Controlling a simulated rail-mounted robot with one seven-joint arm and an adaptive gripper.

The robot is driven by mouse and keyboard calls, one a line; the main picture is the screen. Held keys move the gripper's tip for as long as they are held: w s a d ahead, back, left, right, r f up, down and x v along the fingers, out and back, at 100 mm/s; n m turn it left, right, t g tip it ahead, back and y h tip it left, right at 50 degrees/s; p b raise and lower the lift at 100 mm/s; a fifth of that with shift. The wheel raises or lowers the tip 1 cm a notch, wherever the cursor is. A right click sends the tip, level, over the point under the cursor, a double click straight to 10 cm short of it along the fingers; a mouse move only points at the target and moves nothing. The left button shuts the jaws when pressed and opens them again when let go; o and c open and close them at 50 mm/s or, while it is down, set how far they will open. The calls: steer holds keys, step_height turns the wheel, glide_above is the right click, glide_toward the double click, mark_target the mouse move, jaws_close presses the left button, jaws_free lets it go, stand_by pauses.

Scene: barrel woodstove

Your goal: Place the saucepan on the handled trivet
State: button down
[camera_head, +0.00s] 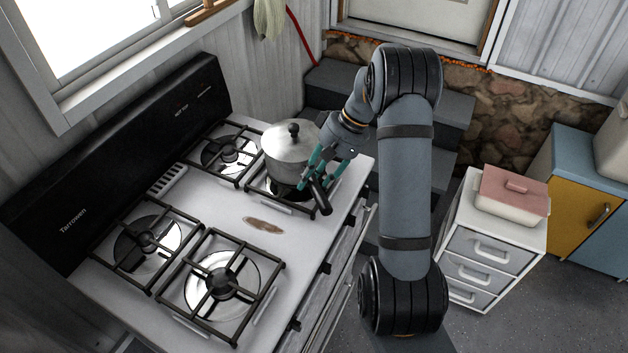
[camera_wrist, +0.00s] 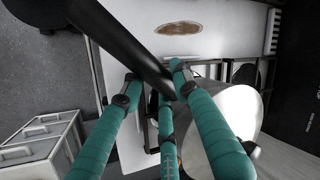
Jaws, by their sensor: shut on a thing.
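The saucepan (camera_head: 293,152) is a grey metal pot with a lid and a black knob, upright over the far right burner of the stove. I cannot tell whether its base touches the grate. Its black handle (camera_head: 320,196) points toward the stove's front edge. My gripper (camera_head: 314,180) has teal fingers shut on this handle beside the pot. In the wrist view, the handle (camera_wrist: 125,45) runs between the fingertips (camera_wrist: 160,88), and the pot's shiny side (camera_wrist: 238,108) is partly hidden behind a finger. I cannot make out a handled trivet in either view.
The white stove top (camera_head: 212,198) has other burners with black grates, such as the near right one (camera_head: 222,283). A brown oval mark (camera_head: 263,225) lies mid-stove. A white drawer unit (camera_head: 485,250) holds a pink-lidded dish (camera_head: 512,192). Dark steps (camera_head: 335,90) stand behind.

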steer(key=shift+w, duration=0.1)
steer(key=c, duration=1.7)
jaws_free()
steer(key=shift+r, duration=0.1)
steer(key=o, duration=0.5)
steer(key=shift+s, duration=0.3)
steer(key=v, duration=1.2)
steer(key=shift+w+d, duration=0.1)
steer(key=shift+w, duration=0.05)
